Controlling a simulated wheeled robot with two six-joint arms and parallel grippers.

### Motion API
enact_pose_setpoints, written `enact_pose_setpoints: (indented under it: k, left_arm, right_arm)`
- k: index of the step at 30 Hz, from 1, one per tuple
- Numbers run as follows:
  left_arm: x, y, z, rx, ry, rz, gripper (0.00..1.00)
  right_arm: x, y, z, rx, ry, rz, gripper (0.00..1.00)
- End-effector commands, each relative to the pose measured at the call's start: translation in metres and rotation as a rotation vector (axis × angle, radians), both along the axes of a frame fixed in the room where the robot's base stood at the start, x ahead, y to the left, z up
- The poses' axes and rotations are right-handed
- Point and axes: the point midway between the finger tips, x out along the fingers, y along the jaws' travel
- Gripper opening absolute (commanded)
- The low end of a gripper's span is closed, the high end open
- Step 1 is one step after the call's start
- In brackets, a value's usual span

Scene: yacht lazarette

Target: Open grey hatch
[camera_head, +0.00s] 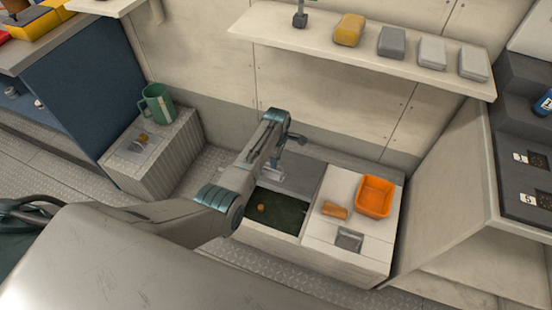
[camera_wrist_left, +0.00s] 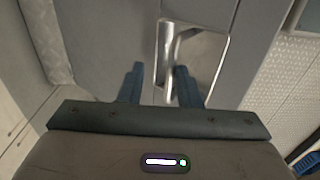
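The grey hatch (camera_head: 300,174) is a flat panel in the top of a low white locker, at the back of its left half. In front of it is an open gap (camera_head: 284,213) with a dark green inside. A silver handle (camera_wrist_left: 172,50) in a bright-edged recess shows on the grey surface in the left wrist view. My left gripper (camera_wrist_left: 159,87) is open, with the handle's bar between its two blue fingers in that view. I cannot tell whether they touch it. In the head view my left arm covers part of the hatch. My right gripper is not in view.
An orange bin (camera_head: 375,197) and an orange-brown block (camera_head: 335,210) sit on the locker's white right half, behind a recessed metal latch (camera_head: 348,240). A small orange item (camera_head: 261,208) lies inside the gap. A shelf (camera_head: 350,50) overhangs behind. A green mug (camera_head: 158,104) stands left.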

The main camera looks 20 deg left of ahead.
Motion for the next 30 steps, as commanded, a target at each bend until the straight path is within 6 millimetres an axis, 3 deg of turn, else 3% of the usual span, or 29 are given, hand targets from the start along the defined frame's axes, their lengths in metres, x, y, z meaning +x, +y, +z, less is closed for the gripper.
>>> enact_pose_setpoints:
  k: [13,24,30]
  left_arm:
    - [0.0,0.001,0.009,0.001,0.0,0.0,0.31]
    - [0.004,0.0,0.079,0.0,0.0,0.0,0.31]
    - [0.005,-0.001,0.103,0.0,0.002,0.0,0.31]
  right_arm:
    - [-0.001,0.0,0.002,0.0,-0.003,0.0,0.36]
    - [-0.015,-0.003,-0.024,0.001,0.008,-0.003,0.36]
    - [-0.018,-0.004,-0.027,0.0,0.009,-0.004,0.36]
